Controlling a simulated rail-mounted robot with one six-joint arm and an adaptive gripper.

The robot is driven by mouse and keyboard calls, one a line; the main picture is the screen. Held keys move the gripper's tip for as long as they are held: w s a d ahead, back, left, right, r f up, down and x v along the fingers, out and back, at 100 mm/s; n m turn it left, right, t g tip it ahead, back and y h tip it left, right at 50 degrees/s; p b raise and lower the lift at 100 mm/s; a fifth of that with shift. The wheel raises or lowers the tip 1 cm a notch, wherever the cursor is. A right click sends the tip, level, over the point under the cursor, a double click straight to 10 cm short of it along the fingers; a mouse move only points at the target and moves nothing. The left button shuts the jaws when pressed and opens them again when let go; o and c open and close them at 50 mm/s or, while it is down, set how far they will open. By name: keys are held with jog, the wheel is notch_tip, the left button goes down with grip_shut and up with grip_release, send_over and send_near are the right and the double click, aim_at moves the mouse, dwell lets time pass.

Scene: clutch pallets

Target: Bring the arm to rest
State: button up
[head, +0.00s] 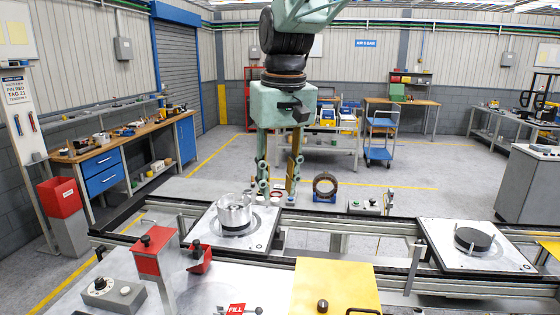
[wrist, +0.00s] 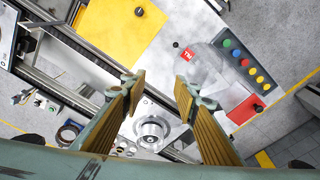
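My gripper (head: 277,188) hangs pointing down over the workstation, in the middle of the head view. Its two fingers are spread apart with nothing between the tips; the wrist view shows the same open fingers (wrist: 160,80). A pale pallet (head: 262,240) to the left of centre carries a shiny round metal clutch part (head: 235,211). That part also shows in the wrist view (wrist: 150,130), below the gap between the fingers and apart from them. A second pallet (head: 505,262) on the right carries a dark disc (head: 473,239).
A red box on a post (head: 147,262) and a yellow plate (head: 325,285) are in front. A dark ring (head: 325,186) stands behind the rails, right of the gripper. The wrist view shows a button panel (wrist: 245,65). A workbench (head: 125,145) is at the left.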

jog(key=s+d+m+t+b, duration=0.1)
jog(key=s+d+b, duration=0.1)
jog(key=s+d, duration=0.6)
jog(key=s+d+m+b, duration=0.1)
jog(key=s+d+b, duration=0.1)
jog(key=s+d, duration=0.7)
jog(key=s+d+f+b, duration=0.1)
jog(key=s+f, duration=0.2)
jog(key=s, duration=0.3)
jog(key=s+d+f+m+t, duration=0.1)
jog(key=s+d+f, duration=0.1)
jog(key=s, duration=0.5)
jog(key=s+d+f+m+b, duration=0.1)
jog(key=s+f, duration=0.3)
jog(key=s, duration=0.3)
jog(key=shift+s+d+f+h+b, duration=0.2)
jog(key=shift+d+f+h+b, duration=0.1)
jog(key=shift+f+b, duration=0.1)
dwell(0.7)
